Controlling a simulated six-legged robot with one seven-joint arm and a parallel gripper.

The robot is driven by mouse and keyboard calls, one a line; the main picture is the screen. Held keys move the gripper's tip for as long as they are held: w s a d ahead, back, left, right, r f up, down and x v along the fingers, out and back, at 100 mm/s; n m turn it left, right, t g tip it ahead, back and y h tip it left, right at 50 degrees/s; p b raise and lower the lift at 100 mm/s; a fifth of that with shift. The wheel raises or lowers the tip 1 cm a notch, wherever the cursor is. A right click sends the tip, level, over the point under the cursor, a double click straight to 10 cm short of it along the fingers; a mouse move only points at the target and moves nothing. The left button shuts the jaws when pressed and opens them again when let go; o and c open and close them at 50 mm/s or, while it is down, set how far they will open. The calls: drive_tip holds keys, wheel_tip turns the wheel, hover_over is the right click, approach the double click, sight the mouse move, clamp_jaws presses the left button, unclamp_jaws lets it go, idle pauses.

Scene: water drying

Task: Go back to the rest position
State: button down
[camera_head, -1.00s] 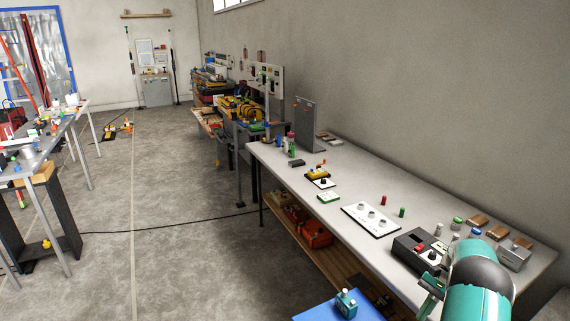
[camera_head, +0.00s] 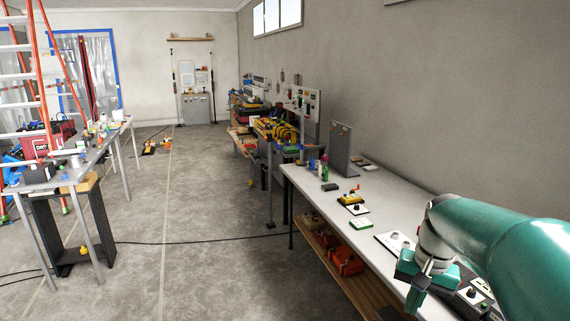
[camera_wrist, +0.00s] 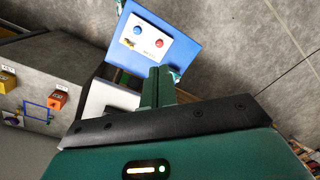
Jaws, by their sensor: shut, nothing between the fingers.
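My gripper (camera_head: 415,300) is at the lower right of the head view, over the front edge of the long white-topped workbench (camera_head: 318,184). Its green fingers also show in the wrist view (camera_wrist: 158,88), closed together with nothing between them. My teal arm reaches in from the right edge and hides much of the near end of the bench. In the wrist view, a blue board (camera_wrist: 180,35) with a white panel (camera_wrist: 143,42) lies beyond the fingers. The panel carries a blue and a red button. The fingers appear apart from it.
Small devices, including a yellow one (camera_head: 350,199), stand on the bench, with a grey upright panel (camera_head: 341,150) at its far end. Another cluttered table (camera_head: 45,186) and an orange ladder (camera_head: 42,70) are at left. The concrete floor between is open, crossed by a cable (camera_head: 190,243).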

drive_tip(key=s+a+r+n+t, duration=0.1)
drive_tip(key=s+a+n+t, duration=0.1)
drive_tip(key=s+a, duration=0.3)
drive_tip(key=s+a+r+n+t+h, duration=0.1)
drive_tip(key=s+a+n+t, duration=0.2)
drive_tip(key=s, duration=0.7)
drive_tip(key=shift+a, duration=1.25)
drive_tip(key=shift+s, duration=0.15)
